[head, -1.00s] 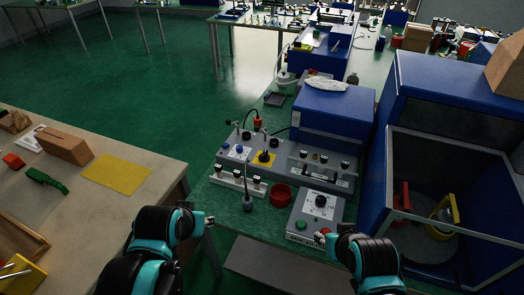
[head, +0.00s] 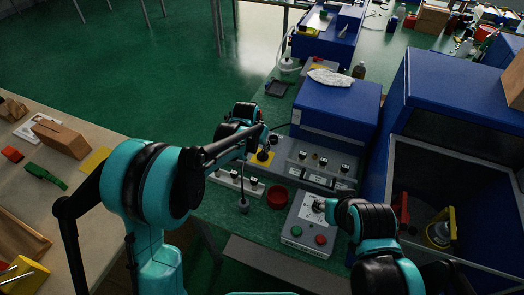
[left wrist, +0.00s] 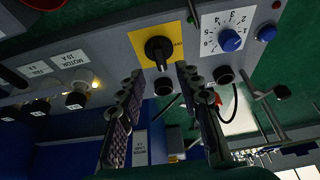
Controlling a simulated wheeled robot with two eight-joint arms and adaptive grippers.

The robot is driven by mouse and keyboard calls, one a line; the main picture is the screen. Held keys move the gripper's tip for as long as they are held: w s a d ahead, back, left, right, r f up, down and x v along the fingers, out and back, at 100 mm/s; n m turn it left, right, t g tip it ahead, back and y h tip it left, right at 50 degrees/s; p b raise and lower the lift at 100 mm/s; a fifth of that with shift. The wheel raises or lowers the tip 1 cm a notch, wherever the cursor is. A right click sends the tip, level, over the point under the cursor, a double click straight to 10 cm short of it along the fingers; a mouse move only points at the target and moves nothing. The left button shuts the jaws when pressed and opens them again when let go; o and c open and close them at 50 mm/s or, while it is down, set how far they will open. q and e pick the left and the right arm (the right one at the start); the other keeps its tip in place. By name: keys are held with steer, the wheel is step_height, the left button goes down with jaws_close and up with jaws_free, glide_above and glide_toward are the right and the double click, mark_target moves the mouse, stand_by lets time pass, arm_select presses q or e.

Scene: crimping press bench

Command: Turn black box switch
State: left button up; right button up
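A grey control panel has a black rotary switch on a yellow plate, clear in the left wrist view (left wrist: 158,48) and partly covered in the head view (head: 263,155). My left gripper (head: 258,137) is above the panel by this switch. A separate grey box (head: 297,232) has a green and a red button and a black knob (head: 318,206). My right gripper (head: 328,208) is at this knob and partly hides it; its finger opening is unclear.
A red round dish (head: 278,197) and a white strip with black-topped switches (head: 226,181) lie near the panel. A blue box (head: 335,115) stands behind it. A blue open-fronted cabinet (head: 440,105) is at the right. A wooden table (head: 40,205) is at the left.

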mark_target(263, 152)
arm_select(q)
steer(key=b+x, duration=0.1)
steer(key=x, duration=0.5)
steer(key=shift+w+b, duration=0.1)
steer(key=shift+b, duration=0.3)
jaws_close()
